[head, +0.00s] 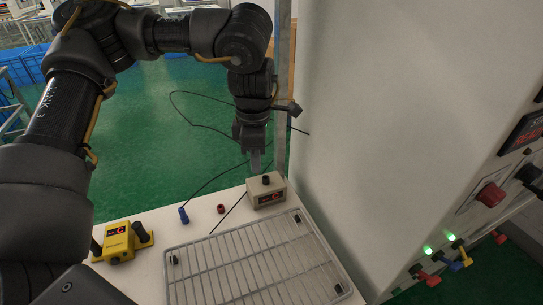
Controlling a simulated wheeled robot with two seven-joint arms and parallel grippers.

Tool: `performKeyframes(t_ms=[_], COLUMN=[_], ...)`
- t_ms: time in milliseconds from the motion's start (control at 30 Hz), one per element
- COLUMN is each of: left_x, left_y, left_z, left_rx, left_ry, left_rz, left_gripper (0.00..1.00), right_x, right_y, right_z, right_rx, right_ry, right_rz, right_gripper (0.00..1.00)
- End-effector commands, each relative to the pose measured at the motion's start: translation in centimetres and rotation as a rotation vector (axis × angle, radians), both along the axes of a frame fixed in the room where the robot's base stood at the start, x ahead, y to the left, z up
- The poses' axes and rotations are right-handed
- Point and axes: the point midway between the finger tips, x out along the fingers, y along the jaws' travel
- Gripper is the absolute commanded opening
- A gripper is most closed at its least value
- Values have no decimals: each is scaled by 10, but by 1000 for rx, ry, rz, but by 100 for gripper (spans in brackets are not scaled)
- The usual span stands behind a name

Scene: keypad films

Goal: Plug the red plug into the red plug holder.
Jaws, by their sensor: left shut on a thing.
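My left gripper (255,158) points down above the beige box (267,191) at the back of the white table. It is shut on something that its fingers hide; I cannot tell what. The box has a dark knob-like part on top and a small red mark on its front. A small red piece (221,208) lies on the table left of the box; it is too small to tell whether it is the plug. Red connectors (429,278) sit low on the wall panel at right. I cannot tell which thing is the red plug holder. My right gripper is out of view.
A wire rack (250,265) covers the front of the table. A blue plug (183,215) and a yellow device (122,241) stand to its left. Thin black cables run near my gripper. A tall white cabinet (350,130) blocks the right, with a red knob (490,194).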

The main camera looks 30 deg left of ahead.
Motion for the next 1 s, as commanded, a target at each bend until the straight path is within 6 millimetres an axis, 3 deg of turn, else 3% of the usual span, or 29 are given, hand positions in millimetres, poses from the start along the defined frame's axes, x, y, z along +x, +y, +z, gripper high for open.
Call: performKeyframes(t_ms=[1000], left_x=[-11], left_y=[126], left_z=[2], left_rx=[0], left_ry=[1], left_rz=[2], left_gripper=[0], right_x=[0], right_y=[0], right_z=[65], right_rx=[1], right_ry=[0], right_rz=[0], right_gripper=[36])
